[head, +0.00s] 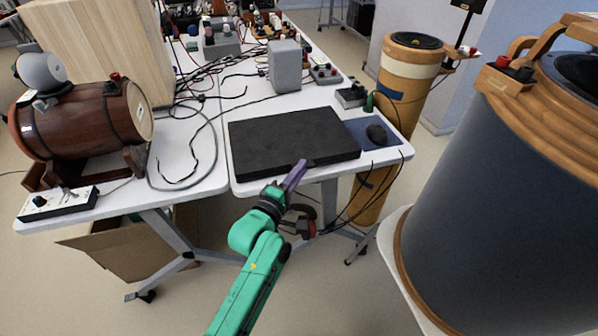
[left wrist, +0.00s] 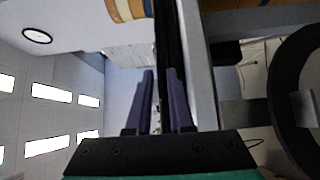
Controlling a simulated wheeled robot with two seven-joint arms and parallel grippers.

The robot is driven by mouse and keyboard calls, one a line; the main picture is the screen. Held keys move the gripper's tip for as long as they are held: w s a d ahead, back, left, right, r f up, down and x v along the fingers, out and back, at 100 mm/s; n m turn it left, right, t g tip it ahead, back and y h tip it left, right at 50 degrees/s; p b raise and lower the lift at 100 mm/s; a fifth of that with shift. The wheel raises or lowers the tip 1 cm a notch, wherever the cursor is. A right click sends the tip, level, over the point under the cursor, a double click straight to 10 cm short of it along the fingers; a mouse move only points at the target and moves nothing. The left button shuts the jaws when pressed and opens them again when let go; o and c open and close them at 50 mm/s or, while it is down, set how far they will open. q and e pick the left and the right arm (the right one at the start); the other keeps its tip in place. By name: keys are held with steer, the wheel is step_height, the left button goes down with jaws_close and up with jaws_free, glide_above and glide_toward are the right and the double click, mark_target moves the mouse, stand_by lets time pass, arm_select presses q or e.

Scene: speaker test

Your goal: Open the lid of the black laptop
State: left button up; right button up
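The black laptop (head: 285,138) lies closed and flat on the white table in the head view. Its front edge faces me. My left gripper (head: 299,168) has purple fingers and is at the laptop's front edge, right of the middle. In the left wrist view the two fingers of the left gripper (left wrist: 161,85) stand apart with a narrow gap. A dark strip, apparently the laptop's edge (left wrist: 168,30), runs beyond the gap and the right finger. I cannot tell whether a finger touches the lid. My right gripper is in neither view.
A dark mouse (head: 376,134) sits on a blue mat (head: 360,129) right of the laptop. Cables (head: 213,140) lie to its left, by a wooden barrel (head: 85,122). A grey box (head: 285,66) stands behind. A large dark cylinder (head: 500,190) stands at right.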

arm_select(q)
jaws_close()
stand_by(1.4)
